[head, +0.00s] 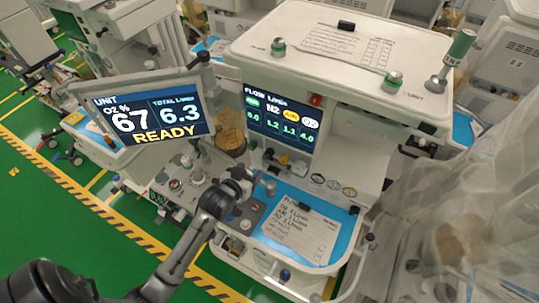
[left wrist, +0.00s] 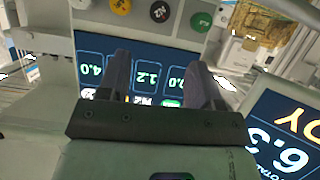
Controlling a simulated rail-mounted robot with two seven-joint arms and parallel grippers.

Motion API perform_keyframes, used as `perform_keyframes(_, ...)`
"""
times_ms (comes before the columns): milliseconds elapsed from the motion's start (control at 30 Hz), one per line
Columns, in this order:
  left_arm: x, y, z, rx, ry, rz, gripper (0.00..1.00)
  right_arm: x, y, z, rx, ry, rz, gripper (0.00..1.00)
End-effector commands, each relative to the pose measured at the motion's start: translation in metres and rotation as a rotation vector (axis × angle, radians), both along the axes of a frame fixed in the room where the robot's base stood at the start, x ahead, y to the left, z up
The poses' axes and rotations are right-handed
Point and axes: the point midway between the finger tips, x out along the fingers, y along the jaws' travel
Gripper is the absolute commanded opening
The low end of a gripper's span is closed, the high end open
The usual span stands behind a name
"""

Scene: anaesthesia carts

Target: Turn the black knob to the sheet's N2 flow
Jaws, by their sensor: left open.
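The anaesthesia cart's flow screen (head: 281,117) shows an N2 column reading about 1.2. The flow screen (left wrist: 147,78) is upside down in the left wrist view.
A tilted monitor (head: 150,115) reading 67, 6.3 and READY stands left of my left gripper. A gold-coloured canister (head: 230,138) is behind the gripper. Clear plastic draping (head: 450,230) fills the right side. Green floor is open at the left.

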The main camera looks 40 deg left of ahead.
Motion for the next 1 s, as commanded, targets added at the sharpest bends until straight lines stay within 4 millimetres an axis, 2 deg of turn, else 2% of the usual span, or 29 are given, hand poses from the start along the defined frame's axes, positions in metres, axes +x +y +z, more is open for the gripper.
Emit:
perform_keyframes(400,0.067,0.012,-0.028,-0.001,0.003,0.0,0.59,0.0,0.0,0.001,0.002,-0.002,-0.001,0.48)
perform_keyframes(600,0.094,0.017,-0.04,0.0,0.004,0.001,0.59,0.0,-0.001,0.001,-0.002,-0.001,0.001,0.48)
perform_keyframes(800,0.111,0.02,-0.047,-0.001,0.004,0.0,0.59,0.0,-0.002,0.0,-0.008,-0.001,0.006,0.48)
perform_keyframes(1000,0.117,0.021,-0.05,0.0,0.003,0.0,0.59,0.0,-0.002,0.0,-0.008,-0.001,0.006,0.48)
